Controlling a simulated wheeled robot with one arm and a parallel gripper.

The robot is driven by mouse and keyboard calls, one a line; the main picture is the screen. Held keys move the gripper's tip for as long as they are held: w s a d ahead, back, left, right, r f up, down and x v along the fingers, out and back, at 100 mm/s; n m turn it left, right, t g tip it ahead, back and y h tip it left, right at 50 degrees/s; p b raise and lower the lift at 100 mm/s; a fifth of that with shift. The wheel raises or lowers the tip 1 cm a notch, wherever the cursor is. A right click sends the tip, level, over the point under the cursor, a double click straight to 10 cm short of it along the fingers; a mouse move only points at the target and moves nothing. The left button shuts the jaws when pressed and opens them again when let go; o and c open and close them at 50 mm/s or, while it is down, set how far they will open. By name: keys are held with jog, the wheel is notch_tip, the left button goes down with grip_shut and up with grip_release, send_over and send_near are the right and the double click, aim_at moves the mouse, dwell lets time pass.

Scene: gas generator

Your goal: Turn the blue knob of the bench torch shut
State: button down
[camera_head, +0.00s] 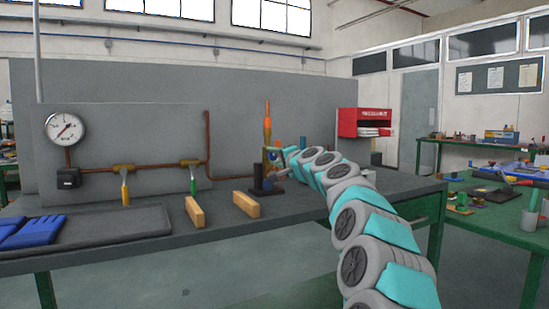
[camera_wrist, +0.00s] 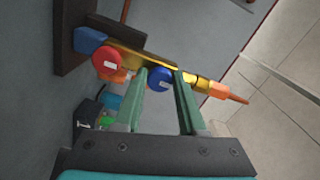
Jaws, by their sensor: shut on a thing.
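The bench torch (camera_wrist: 205,84) has a brass body with an orange flame-shaped tip (camera_wrist: 228,94); in the head view it stands upright on a dark block, its orange tip (camera_head: 267,122) pointing up. The blue knob (camera_wrist: 158,79) sits on the brass body between my two green fingers. A red knob (camera_wrist: 105,60) is beside it, outside the fingers. My gripper (camera_wrist: 168,80) is shut on the blue knob. In the head view my gripper (camera_head: 282,165) is at the torch, partly hidden by my arm.
Two wooden blocks (camera_head: 246,204) lie on the bench (camera_head: 110,255) left of the torch. A panel with a gauge (camera_head: 66,129), copper pipe, a yellow-handled valve (camera_head: 125,190) and a green-handled valve (camera_head: 193,182) stands behind.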

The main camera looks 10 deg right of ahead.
jog(key=c, duration=0.5)
grip_release()
jog(key=shift+s, duration=0.1)
jog(key=shift+v, duration=0.75)
jog(key=b+v, duration=0.1)
jog(key=v, duration=0.5)
jog(key=shift+d, duration=0.1)
jog(key=shift+s, duration=0.1)
